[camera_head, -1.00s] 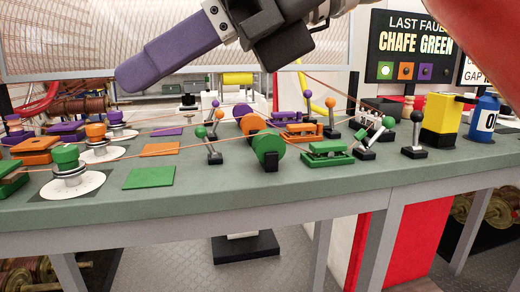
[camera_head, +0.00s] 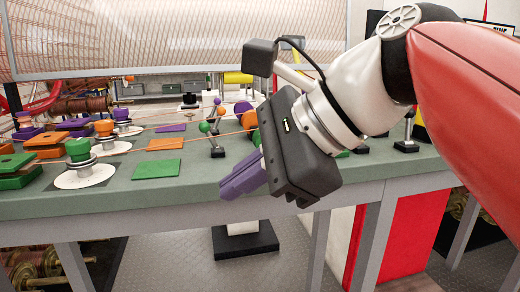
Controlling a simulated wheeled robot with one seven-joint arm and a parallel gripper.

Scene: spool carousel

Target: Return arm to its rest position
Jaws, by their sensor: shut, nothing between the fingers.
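My gripper (camera_head: 226,190) has purple fingers and a dark grey body. The fingers are together with nothing between them, pointing down and left. It hangs in front of the workbench (camera_head: 200,200), near its front edge, with the fingertips over the bench edge in the picture. My red and white arm reaches in from the upper right. The arm and gripper hide much of the right half of the bench.
On the left of the bench stand a green spool (camera_head: 79,150), an orange spool (camera_head: 104,129) and a purple one (camera_head: 121,114) on white discs. A green square (camera_head: 156,168) and an orange square (camera_head: 165,143) lie beside them. Levers (camera_head: 216,142) stand mid-bench.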

